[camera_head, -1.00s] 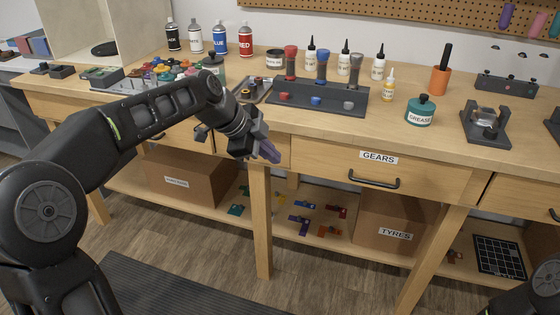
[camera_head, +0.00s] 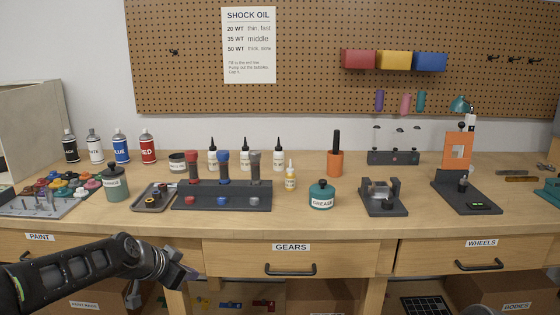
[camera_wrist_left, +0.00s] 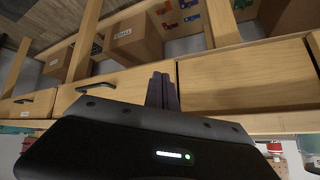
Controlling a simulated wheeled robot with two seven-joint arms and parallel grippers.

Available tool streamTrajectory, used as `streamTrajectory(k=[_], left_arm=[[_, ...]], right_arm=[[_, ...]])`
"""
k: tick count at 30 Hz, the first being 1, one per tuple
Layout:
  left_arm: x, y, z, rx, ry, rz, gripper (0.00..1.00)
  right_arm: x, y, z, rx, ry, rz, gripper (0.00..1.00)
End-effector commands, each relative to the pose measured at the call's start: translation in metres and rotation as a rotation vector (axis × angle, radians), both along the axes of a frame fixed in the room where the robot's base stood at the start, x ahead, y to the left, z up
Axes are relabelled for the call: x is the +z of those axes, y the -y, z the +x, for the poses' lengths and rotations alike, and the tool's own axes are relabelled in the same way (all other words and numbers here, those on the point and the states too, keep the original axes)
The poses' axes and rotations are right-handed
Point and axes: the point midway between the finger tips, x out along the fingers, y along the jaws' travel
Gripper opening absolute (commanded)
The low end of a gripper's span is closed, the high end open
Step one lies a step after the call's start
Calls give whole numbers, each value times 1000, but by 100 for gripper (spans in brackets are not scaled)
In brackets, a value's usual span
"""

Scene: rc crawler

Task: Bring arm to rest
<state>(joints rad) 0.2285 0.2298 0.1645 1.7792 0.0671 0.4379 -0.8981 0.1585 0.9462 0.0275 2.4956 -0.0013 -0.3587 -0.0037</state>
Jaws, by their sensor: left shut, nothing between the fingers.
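My left arm comes in at the lower left of the head view. Its gripper (camera_head: 190,276) is in front of the bench, below the tabletop edge and left of the GEARS drawer (camera_head: 290,259). The fingers are shut with nothing between them. In the left wrist view the closed fingers (camera_wrist_left: 162,92) point toward the bench front, which appears turned on its side or upside down. My right gripper is not in either view.
The workbench top (camera_head: 330,222) holds a shock stand (camera_head: 222,195), a teal GREASE jar (camera_head: 321,195), a small tray (camera_head: 155,197) and paint cans (camera_head: 121,147). Drawer handles (camera_head: 290,270) stick out in front. A pegboard (camera_head: 300,60) is behind.

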Motion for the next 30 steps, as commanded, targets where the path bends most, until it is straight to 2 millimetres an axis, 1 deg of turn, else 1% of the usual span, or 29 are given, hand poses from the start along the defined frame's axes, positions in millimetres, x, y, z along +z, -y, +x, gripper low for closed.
streamTrajectory(k=[1, 2, 3, 4, 5, 6, 8, 9, 11, 12, 14, 15, 17, 18, 20, 21, 23, 24, 26, 27, 30], left_arm=[[-51, 14, -7, 93, -67, -81, 0], [-74, 20, -11, 150, -97, -126, 0], [-106, 28, -20, 222, -139, -181, 0], [-128, 35, -28, 271, -169, -219, 0], [-150, 42, -38, 314, -201, -252, 0], [-178, 52, -53, 369, -244, -293, 0], [-219, 66, -79, 445, -310, -344, 0], [-243, 75, -100, 488, -356, -373, 0], [-276, 89, -133, 546, -423, -405, 0], [-295, 97, -155, 576, -467, -419, 0], [-318, 109, -188, 608, -528, -430, 0], [-331, 116, -209, 623, -566, -431, 0], [-346, 124, -239, 633, -620, -425, 0], [-354, 129, -257, 630, -653, -416, 0], [-365, 135, -284, 624, -704, -399, 0], [-371, 139, -302, 617, -738, -387, 0], [-379, 145, -328, 607, -793, -369, 0], [-385, 149, -345, 601, -830, -356, 0], [-396, 157, -370, 583, -886, -335, 0], [-366, 155, -361, 587, -866, -341, 0], [-340, 155, -360, 589, -865, -343, 0]], right_arm=[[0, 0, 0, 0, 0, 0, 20], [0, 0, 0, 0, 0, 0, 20], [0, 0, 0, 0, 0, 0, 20], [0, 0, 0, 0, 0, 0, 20], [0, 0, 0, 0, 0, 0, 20], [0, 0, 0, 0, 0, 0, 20], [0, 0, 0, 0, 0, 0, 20], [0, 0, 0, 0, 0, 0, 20], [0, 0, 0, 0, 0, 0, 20], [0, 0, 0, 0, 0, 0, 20], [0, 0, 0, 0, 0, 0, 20], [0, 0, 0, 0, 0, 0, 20], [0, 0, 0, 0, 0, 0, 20], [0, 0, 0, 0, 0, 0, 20], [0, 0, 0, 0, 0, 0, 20], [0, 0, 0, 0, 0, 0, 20], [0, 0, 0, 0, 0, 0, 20], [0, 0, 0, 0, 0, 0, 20], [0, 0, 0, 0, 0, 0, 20], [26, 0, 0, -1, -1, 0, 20], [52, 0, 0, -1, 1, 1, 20]])
